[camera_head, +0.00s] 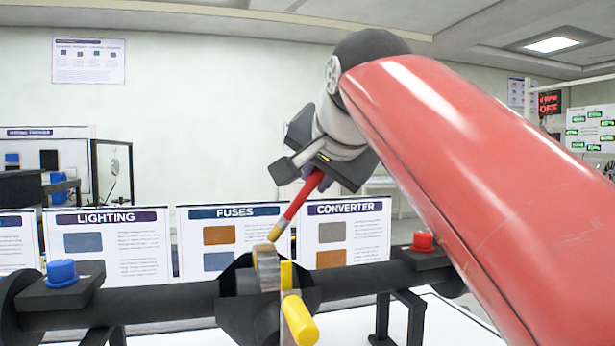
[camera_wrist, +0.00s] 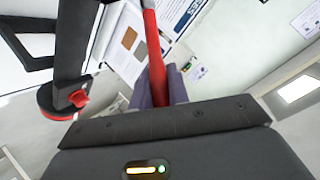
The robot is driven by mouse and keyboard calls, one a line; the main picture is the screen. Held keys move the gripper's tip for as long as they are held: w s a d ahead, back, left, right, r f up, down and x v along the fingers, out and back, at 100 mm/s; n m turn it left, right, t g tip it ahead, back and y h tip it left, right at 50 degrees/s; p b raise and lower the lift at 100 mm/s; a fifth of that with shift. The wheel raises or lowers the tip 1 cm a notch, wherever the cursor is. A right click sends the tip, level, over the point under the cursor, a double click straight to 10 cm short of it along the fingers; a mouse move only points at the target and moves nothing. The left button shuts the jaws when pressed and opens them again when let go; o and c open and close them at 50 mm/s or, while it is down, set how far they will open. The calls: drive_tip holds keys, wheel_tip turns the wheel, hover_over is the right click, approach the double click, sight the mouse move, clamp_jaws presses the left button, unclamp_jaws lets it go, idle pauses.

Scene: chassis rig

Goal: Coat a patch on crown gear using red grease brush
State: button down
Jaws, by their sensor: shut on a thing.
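The red grease brush (camera_head: 304,196) has a red handle, a yellowish collar and a brown tip, and slants down to the left in the head view. My gripper (camera_head: 314,178) is shut on its handle; the handle also shows between the purple finger pads in the wrist view (camera_wrist: 154,58). The crown gear (camera_head: 267,268) appears to be the narrow metallic toothed ring in the dark housing at mid-axle. The brush tip is at the gear's upper edge; I cannot tell whether they touch. The tip and the gear are not visible in the wrist view.
A dark horizontal axle (camera_head: 165,301) spans the front on stands. A blue knob (camera_head: 61,273) sits at its left and a red knob (camera_head: 422,242) at its right. A yellow peg (camera_head: 299,320) sticks out below the gear. Labelled boards (camera_head: 110,243) stand behind.

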drive_tip(key=a, duration=0.1)
drive_tip(key=s+a+p, duration=0.1)
drive_tip(key=a, duration=0.1)
drive_tip(key=shift+a+f, duration=0.1)
drive_tip(key=shift+a, duration=0.05)
idle(1.0)
drive_tip(key=shift+p, duration=0.35)
wheel_tip(320, 180, up, 6)
drive_tip(key=p, duration=0.1)
idle(0.4)
